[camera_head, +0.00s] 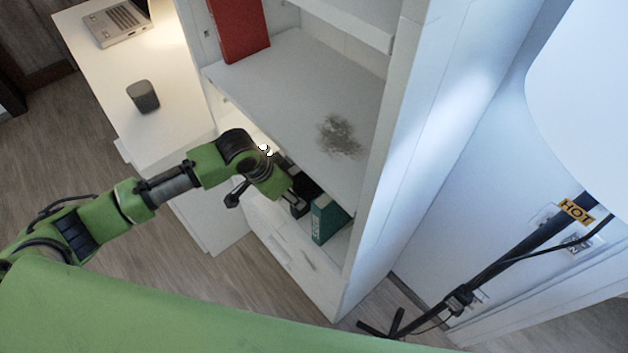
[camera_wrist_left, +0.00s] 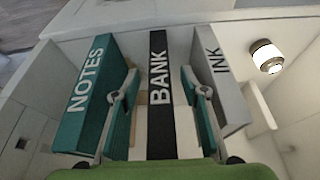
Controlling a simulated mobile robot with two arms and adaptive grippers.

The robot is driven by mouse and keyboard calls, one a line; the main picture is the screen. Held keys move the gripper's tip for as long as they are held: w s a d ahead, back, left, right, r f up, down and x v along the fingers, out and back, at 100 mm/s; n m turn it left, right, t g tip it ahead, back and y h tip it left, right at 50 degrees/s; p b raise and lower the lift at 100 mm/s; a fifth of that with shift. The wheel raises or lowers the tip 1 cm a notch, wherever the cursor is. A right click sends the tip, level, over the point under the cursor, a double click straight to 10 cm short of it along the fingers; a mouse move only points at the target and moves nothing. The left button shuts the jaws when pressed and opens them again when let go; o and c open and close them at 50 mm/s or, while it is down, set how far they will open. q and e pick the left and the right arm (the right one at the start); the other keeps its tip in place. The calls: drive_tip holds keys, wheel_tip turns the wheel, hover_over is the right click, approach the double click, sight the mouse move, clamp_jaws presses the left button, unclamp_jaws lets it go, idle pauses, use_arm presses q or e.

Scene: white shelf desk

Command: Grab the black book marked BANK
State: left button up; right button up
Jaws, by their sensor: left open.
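The black book marked BANK (camera_wrist_left: 159,110) stands upright with its spine toward me, in the middle of the left wrist view. My left gripper (camera_wrist_left: 161,76) is open, with one finger on each side of this book. A gap shows between each finger and the spine; I cannot tell how deep the fingers reach. In the head view my left arm reaches into the lower shelf compartment, where the gripper partly hides the books. My right gripper is not in view.
A teal NOTES book (camera_wrist_left: 88,95) stands left of BANK, a grey INK book (camera_wrist_left: 220,90) right. A small lamp-like cylinder (camera_wrist_left: 267,56) is farther right. In the head view a red book (camera_head: 240,28) stands on the shelf board (camera_head: 285,85) above my arm.

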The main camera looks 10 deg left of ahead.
use_arm(q)
drive_tip(key=shift+w+d, duration=0.6)
drive_tip(key=shift+w, duration=0.05)
drive_tip(key=shift+w+d+f, duration=0.15)
drive_tip(key=shift+f, duration=0.45)
clamp_jaws()
drive_tip(key=shift+w+r, duration=0.1)
drive_tip(key=shift+r+p, duration=0.1)
drive_tip(key=shift+p, duration=0.2)
